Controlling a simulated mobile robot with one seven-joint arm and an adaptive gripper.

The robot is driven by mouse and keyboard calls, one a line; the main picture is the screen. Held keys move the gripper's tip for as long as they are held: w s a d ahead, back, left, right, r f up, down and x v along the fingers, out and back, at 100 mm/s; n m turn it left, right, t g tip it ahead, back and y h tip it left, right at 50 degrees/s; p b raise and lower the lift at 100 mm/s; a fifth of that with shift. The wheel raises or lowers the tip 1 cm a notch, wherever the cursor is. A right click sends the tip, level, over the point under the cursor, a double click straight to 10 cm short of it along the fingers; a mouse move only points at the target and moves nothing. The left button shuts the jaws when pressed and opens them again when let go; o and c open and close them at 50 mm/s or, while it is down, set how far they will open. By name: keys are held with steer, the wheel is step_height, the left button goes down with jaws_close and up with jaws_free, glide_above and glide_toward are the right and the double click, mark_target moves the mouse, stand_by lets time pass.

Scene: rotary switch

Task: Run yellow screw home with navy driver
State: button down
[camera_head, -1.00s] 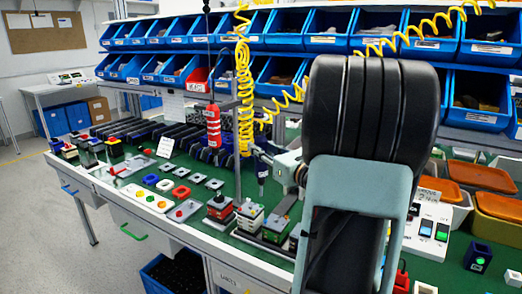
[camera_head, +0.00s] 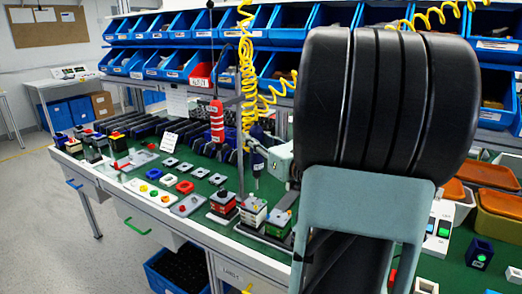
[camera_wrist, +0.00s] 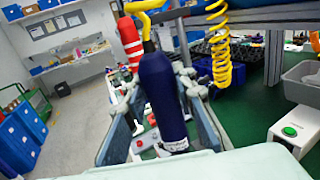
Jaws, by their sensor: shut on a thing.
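The navy driver (camera_wrist: 165,105) stands between the fingers of my gripper (camera_wrist: 158,88) in the wrist view, and the gripper is shut on it. A yellow hose runs up from its top. In the head view the driver (camera_head: 257,158) points downward above the green bench, held by my gripper (camera_head: 268,160) just left of my large arm link. Its tip looks clear of the small blocks below. I cannot make out the yellow screw in either view. My arm hides part of the bench.
A red driver (camera_head: 216,122) hangs to the left, also in the wrist view (camera_wrist: 130,45). Layered blocks (camera_head: 253,213) stand along the bench's front edge. Blue bins (camera_head: 310,28) line the racks behind. A switch box (camera_head: 437,232) stands right of my arm.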

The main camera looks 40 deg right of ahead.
mark_target(258, 156)
steer(key=shift+s+a+r, duration=0.1)
steer(key=shift+s+a, duration=0.05)
steer(key=shift+a, duration=0.15)
steer(key=shift+f+b, duration=1.85)
steer(key=shift+f, duration=0.55)
steer(key=c, duration=2.2)
jaws_free()
jaws_close()
